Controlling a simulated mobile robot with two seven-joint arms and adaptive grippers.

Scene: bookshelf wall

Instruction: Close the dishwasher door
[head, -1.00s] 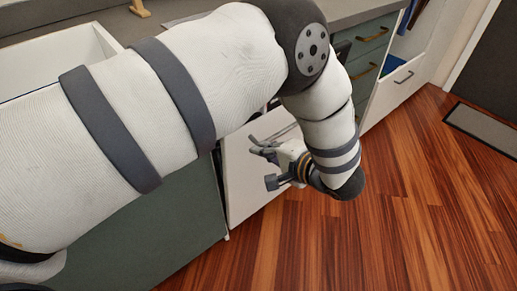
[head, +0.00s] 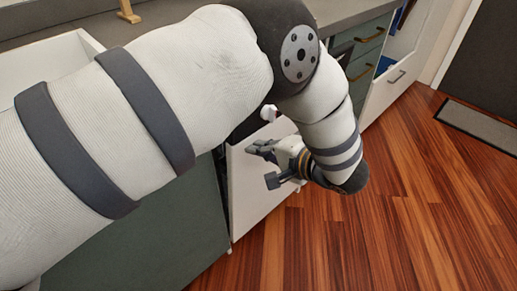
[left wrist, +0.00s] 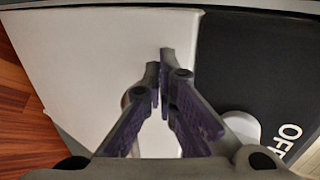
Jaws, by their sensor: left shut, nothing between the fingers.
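The dishwasher door (head: 262,205) is a white panel below the counter in the head view. It looks partly open, with a dark gap (head: 223,185) along its left side and a dark space behind its top edge. My left gripper (head: 262,164) is in front of the door's face, at the end of my bent arm. In the left wrist view its fingers (left wrist: 160,62) are shut with nothing between them, over a white panel (left wrist: 95,65). I cannot tell whether they touch it. My arm hides part of the door and the counter. My right gripper is not in view.
A green cabinet front (head: 150,235) stands left of the door. Green drawers (head: 365,50) and a white drawer front (head: 392,85) are beyond my arm. The wooden floor (head: 420,200) is clear to the right, up to a grey mat (head: 480,125).

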